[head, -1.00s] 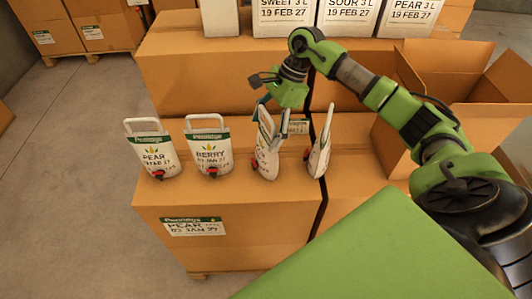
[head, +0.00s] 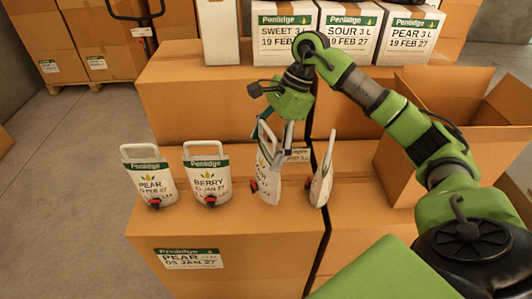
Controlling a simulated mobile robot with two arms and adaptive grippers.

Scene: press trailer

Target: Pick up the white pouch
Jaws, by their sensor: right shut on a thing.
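Several white pouches with handles, green bands and red taps stand in a row on a cardboard box. The pear pouch (head: 153,185) is at the left, and the berry pouch (head: 208,182) is beside it. A third white pouch (head: 267,181), turned partly sideways, is in my right gripper (head: 274,138), which is shut on its upper part from above. Whether its base touches the box is hard to tell. A fourth pouch (head: 322,178) stands edge-on just to the right. My left gripper is not in view.
The box under the pouches (head: 230,240) has a pear label on its front. White labelled boxes (head: 285,32) stand on a carton behind. An open cardboard box (head: 430,125) is at the right, behind my arm. Bare floor lies at the left.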

